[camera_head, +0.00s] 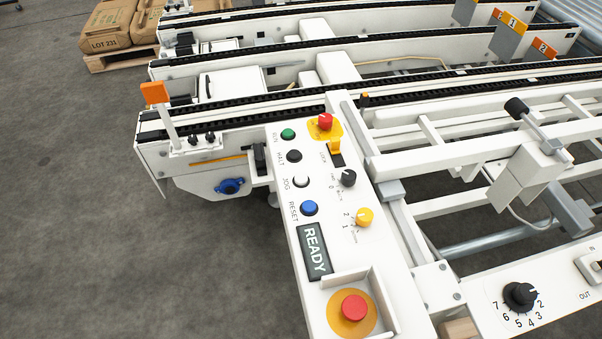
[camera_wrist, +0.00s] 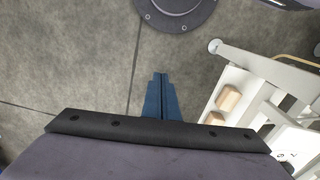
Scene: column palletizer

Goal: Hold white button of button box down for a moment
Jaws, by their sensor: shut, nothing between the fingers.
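The button box (camera_head: 318,160) is a long white panel in the middle of the head view. Its white button (camera_head: 301,182) has a dark ring and sits beside the label JOG, between the black HALT button (camera_head: 294,156) and the blue RESET button (camera_head: 309,208). Nothing covers the white button. My gripper (camera_wrist: 161,76) shows only in the wrist view, its blue fingers together and empty above grey floor. It is apart from the box, and the white button cannot be made out in the wrist view.
A green button (camera_head: 288,134), a red emergency stop (camera_head: 353,308), a READY display (camera_head: 314,251) and a yellow knob (camera_head: 364,217) share the panel. White conveyor rails (camera_head: 430,75) lie behind and right. In the wrist view a white frame (camera_wrist: 240,85) with wooden blocks (camera_wrist: 228,98) stands right.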

